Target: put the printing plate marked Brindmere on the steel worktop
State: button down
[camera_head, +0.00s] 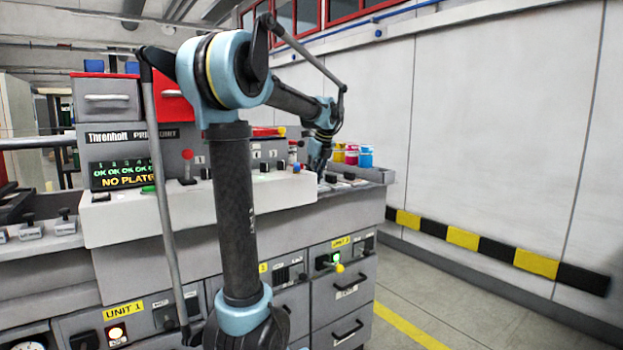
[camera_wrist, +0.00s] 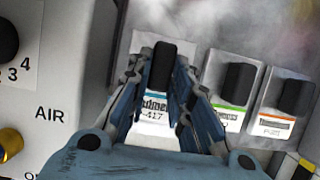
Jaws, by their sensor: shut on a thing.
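In the wrist view, the printing plate (camera_wrist: 153,104) is a pale block with a black upright handle and a blue-striped label. The label reads "...dmere" and "-417"; my fingers hide the rest. My gripper (camera_wrist: 163,68) is shut on its handle. The plate still lies in line with its neighbours, and I cannot tell whether it is lifted. In the head view my gripper (camera_head: 318,163) is over the right end of the machine, and the plate is not clear there. I cannot surely pick out the steel worktop.
Two similar plates, one green-striped (camera_wrist: 232,95) and one orange-striped (camera_wrist: 285,105), stand close at right. A panel marked AIR (camera_wrist: 45,75) with knobs is at left. Coloured ink cans (camera_head: 366,157) stand beyond my gripper. More black-handled blocks (camera_head: 32,229) sit on the left ledge.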

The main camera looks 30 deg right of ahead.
jog(key=shift+f, duration=0.2)
jog(key=c, duration=1.4)
grip_release()
jog(key=shift+o, duration=0.2)
jog(key=shift+r, duration=0.1)
